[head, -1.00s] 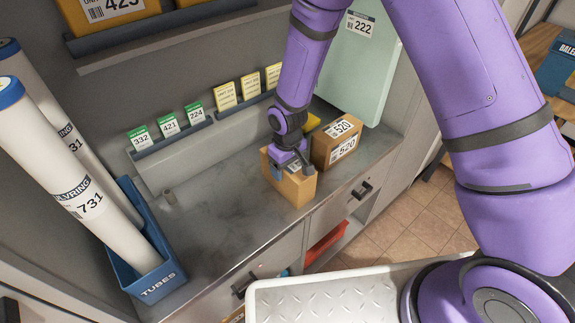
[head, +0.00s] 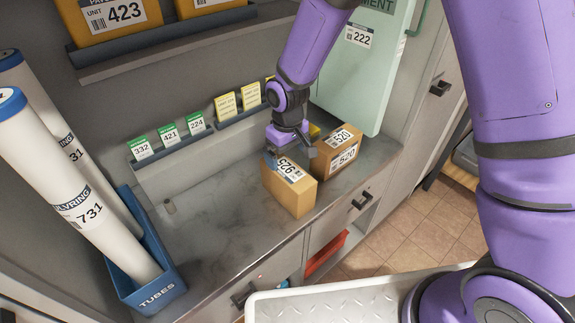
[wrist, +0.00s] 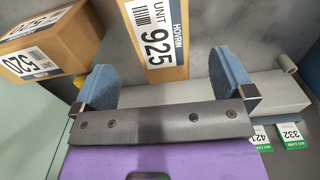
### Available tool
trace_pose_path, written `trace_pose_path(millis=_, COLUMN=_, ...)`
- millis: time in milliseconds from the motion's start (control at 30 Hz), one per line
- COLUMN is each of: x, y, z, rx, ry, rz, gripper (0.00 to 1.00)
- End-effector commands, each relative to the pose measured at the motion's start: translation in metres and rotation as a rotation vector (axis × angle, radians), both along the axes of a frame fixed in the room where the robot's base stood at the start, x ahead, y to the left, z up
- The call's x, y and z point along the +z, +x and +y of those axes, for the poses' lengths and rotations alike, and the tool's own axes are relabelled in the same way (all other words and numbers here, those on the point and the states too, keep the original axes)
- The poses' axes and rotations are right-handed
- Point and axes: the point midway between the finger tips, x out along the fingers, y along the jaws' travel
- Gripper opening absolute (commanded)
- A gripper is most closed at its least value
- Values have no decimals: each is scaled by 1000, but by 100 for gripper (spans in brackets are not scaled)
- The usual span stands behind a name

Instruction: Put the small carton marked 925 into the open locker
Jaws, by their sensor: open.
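I cannot tell whether a finger touches the carton. No open locker can be made out for certain; a red thing (head: 325,253) lies in an open space under the counter.
A carton marked 520 (head: 337,155) stands close to the right of the 925 carton. A pale green case (head: 355,75) marked 222 is behind it. A blue tube bin (head: 150,290) with white tubes is at left. The counter's middle left is clear.

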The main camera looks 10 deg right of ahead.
Motion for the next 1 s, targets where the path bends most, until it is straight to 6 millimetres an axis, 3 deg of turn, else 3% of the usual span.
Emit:
trace_pose_path(millis=200, x=26, y=0, z=0, rx=-2, ry=0, rz=0, gripper=100)
trace_pose_path(millis=533, x=33, y=0, z=-1, rx=-3, ry=0, rz=0, gripper=100)
trace_pose_path(millis=633, x=44, y=1, z=-7, rx=-15, ry=2, rz=-12, gripper=100)
trace_pose_path(millis=767, x=80, y=0, z=-27, rx=-54, ry=10, rz=-46, gripper=100)
trace_pose_path(millis=1000, x=163, y=-17, z=-81, rx=-159, ry=27, rz=-127, gripper=100)
